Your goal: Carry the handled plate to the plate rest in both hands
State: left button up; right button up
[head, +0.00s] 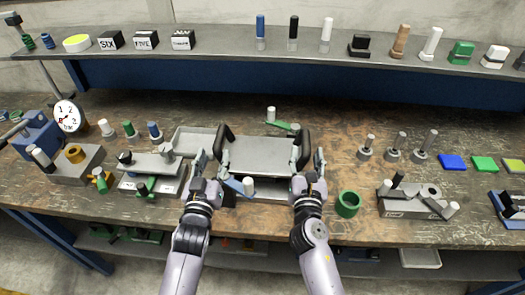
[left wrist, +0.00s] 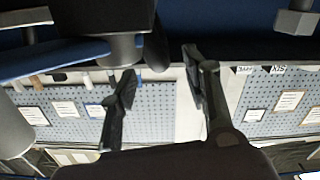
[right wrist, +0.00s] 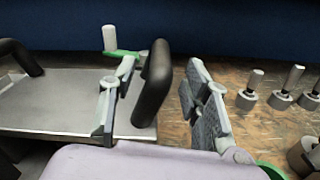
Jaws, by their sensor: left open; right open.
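The handled plate (head: 265,157) is a flat grey plate with a black handle at each side, in the middle of the bench. My left gripper (head: 210,160) is open at its left handle (head: 222,140). My right gripper (head: 308,163) is open at its right handle (head: 303,146). In the right wrist view, the right handle (right wrist: 153,82) stands between the two spread fingers, with a gap to the outer finger. In the left wrist view, the fingers (left wrist: 160,95) are spread, and a dark shape shows between them. I cannot tell which thing is the plate rest.
A grey tray (head: 192,140) lies close left of the plate. A green ring (head: 348,204) stands right of my right gripper. A white cylinder (head: 271,114) and a green piece stand behind the plate. Fixtures crowd the left; grey pegs (head: 393,150) stand at right.

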aim_at(215, 153)
pick_arm(q)
jog(key=w, duration=0.5)
jog(key=shift+w+d, duration=0.2)
jog(key=shift+d, duration=0.15)
pick_arm(e)
jog(key=w, duration=0.5)
jog(key=shift+w+d, duration=0.2)
jog(key=shift+d, duration=0.15)
pick_arm(q)
grip_shut()
pick_arm(e)
grip_shut()
